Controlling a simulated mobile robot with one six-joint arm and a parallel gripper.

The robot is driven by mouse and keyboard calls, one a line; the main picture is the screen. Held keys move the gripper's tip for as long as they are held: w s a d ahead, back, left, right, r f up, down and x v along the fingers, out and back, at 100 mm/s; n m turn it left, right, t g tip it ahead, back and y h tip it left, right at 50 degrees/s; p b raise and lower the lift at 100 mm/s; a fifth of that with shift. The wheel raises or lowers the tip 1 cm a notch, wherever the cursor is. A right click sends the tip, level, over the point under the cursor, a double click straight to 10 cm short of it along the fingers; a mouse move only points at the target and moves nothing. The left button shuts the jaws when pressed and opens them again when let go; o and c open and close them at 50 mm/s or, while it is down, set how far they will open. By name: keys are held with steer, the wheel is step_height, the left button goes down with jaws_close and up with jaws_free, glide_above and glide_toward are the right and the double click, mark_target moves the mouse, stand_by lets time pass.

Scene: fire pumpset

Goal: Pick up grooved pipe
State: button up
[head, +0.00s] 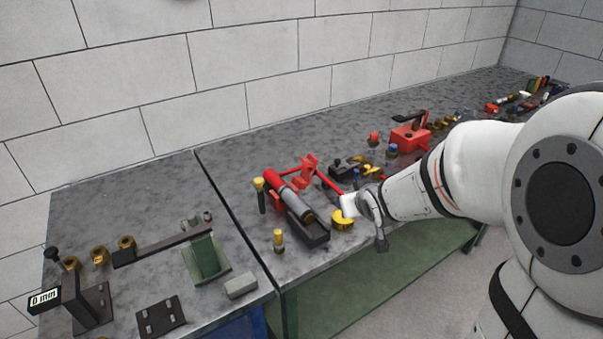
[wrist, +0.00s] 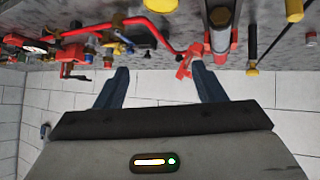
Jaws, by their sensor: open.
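A thick cylinder, red at its back end and grey along its front, looks like the grooved pipe (head: 293,203). It lies slanted at a dark open-topped holder (head: 309,232) near the bench's front left. Its grey part also shows at the top of the wrist view (wrist: 221,14). My gripper (wrist: 160,76) is open, with its two dark blue fingers apart and nothing between them. In the head view it is at the bench's front edge, right of the pipe and apart from it.
Red bracket-like parts (head: 306,169) stand behind the pipe. A red box (head: 409,138) sits farther right. The left bench (head: 110,210) has clear patches behind its brass parts.

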steer(key=w+a+f+n+t+y+b, duration=0.1)
steer(key=w+a+f+y+b, duration=0.1)
steer(key=w+a+f+y, duration=0.25)
steer(key=n+y, duration=0.2)
glide_toward(300, 203)
steer(key=x, duration=0.2)
steer(key=shift+w+a+f+b, duration=0.1)
steer(key=shift+a+f+b, duration=0.15)
steer(key=shift+f+b, duration=0.15)
steer(key=p+x, duration=0.1)
steer(key=x, duration=0.6)
steer(key=shift+w+r+p, duration=0.1)
steer(key=shift+w+p, duration=0.2)
steer(key=shift+c, duration=0.5)
steer(key=shift+r, duration=0.1)
jaws_close()
